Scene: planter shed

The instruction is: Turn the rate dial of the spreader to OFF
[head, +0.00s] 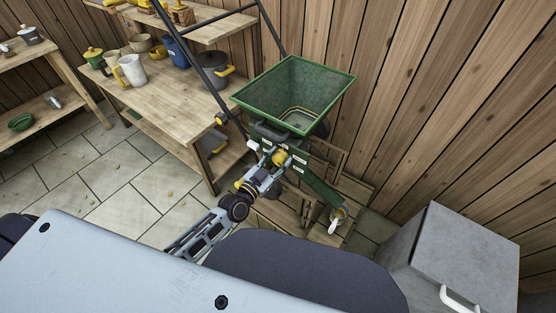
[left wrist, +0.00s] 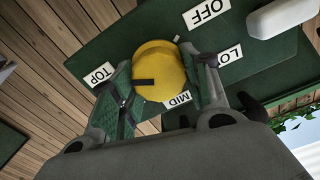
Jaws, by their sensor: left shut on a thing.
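The green spreader (head: 290,92) stands by the wooden wall, its hopper open at the top. Its yellow rate dial (head: 280,157) is on the front below the hopper. In the left wrist view the dial (left wrist: 158,66) sits among white labels: OFF (left wrist: 206,12), LOW (left wrist: 229,56), MID (left wrist: 178,98) and TOP (left wrist: 99,73). A black mark on the dial points left, roughly toward TOP. My left gripper (head: 274,166) is shut on the dial, one finger on each side, as its wrist view (left wrist: 166,76) also shows. My right gripper is not in view.
A wooden bench (head: 163,90) with pots and a white jug (head: 132,69) stands left of the spreader. A grey metal box (head: 455,260) stands at the lower right. A white lever (left wrist: 282,15) is near the OFF label. Stone floor lies open at the left.

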